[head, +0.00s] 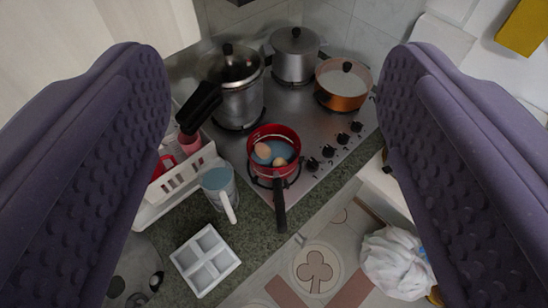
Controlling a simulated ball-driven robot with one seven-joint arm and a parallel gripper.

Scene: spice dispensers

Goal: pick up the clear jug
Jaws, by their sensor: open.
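The clear jug (217,190) stands on the dark green counter left of the stove, with a bluish inside and a pale handle (229,207) that points down the picture. My gripper (272,75) is open and empty, its two purple padded fingers wide apart at the left and right of the picture. The jug shows between the fingers, lower and left of the middle. It looks well beyond the fingers, and nothing touches it that I can see.
A white divided tray (205,260) lies below the jug, and a white rack (183,176) stands close on its left. A red pan (273,148) with two eggs is to its right on the stove, its black handle (280,207) jutting over the counter. Several other pots stand behind.

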